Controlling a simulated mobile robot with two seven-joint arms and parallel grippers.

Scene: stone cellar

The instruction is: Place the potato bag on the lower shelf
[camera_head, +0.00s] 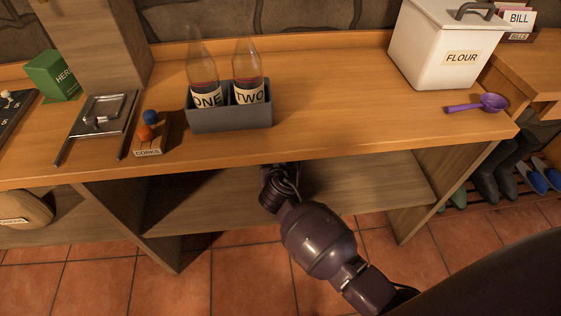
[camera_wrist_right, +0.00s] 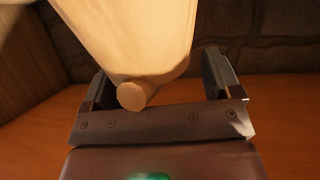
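The lower shelf (camera_head: 370,182) runs under the wooden counter. My right arm reaches in beneath the counter's front edge, and the counter hides its gripper in the head view. In the right wrist view my right gripper (camera_wrist_right: 156,64) has its fingers wide apart. A pale cream, tapered thing with a round knob (camera_wrist_right: 145,45), which looks like the potato bag, lies between them with its knob end close to the palm. A gap shows between it and the right finger; contact at the left finger is unclear. No label shows on it. My left gripper is out of view.
On the counter (camera_head: 330,100) stand a bottle crate (camera_head: 230,119), a flour bin (camera_head: 440,50), a purple scoop (camera_head: 490,102) and a corks box (camera_head: 150,145). Upright panels (camera_head: 440,190) bound the shelf. A labelled beige round thing (camera_head: 25,207) lies at the left.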

